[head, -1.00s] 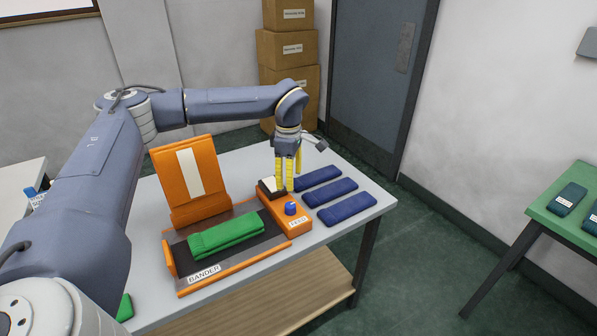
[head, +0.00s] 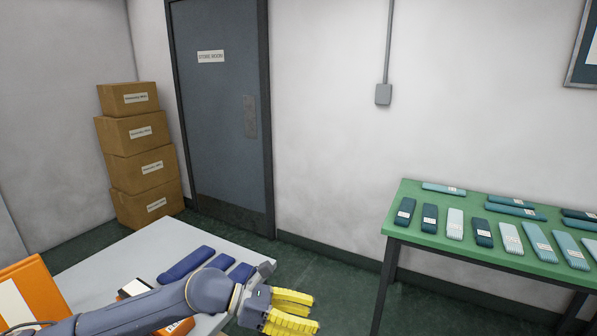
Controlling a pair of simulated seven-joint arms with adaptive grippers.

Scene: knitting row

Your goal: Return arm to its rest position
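My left arm comes in low from the left in the head view. My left gripper (head: 308,312) has yellow fingers that point to the right, past the table's right edge. The fingers stand apart with nothing between them. My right gripper is not in view. The upright orange panel of the bander (head: 25,292) shows at the lower left. My arm hides much of the orange control box, and the rest of the bander is out of frame.
Several dark blue folded bands (head: 187,262) lie on the grey table (head: 120,250) just behind my arm. A green table (head: 410,222) with several teal and pale bands stands at the right. Cardboard boxes (head: 140,170) are stacked beside a grey door (head: 225,130). Floor between the tables is clear.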

